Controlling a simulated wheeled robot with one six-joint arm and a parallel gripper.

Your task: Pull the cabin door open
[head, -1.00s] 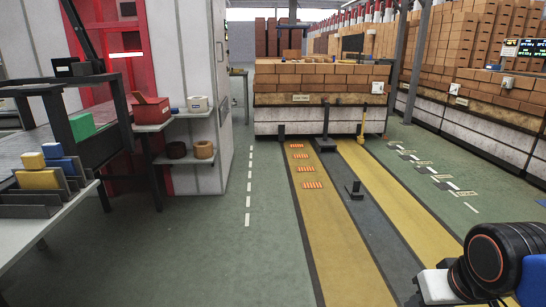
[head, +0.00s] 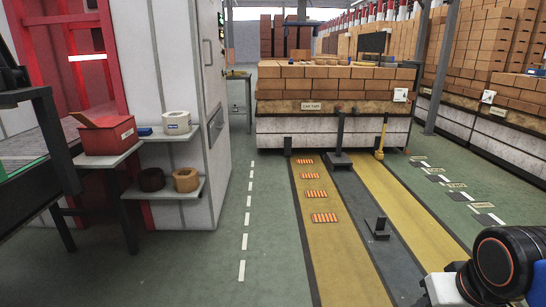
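Part of my arm, black with an orange ring, shows at the bottom right, far from the cabin. My gripper's fingers are not in view.
The green floor (head: 200,265) right of the shelves is clear.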

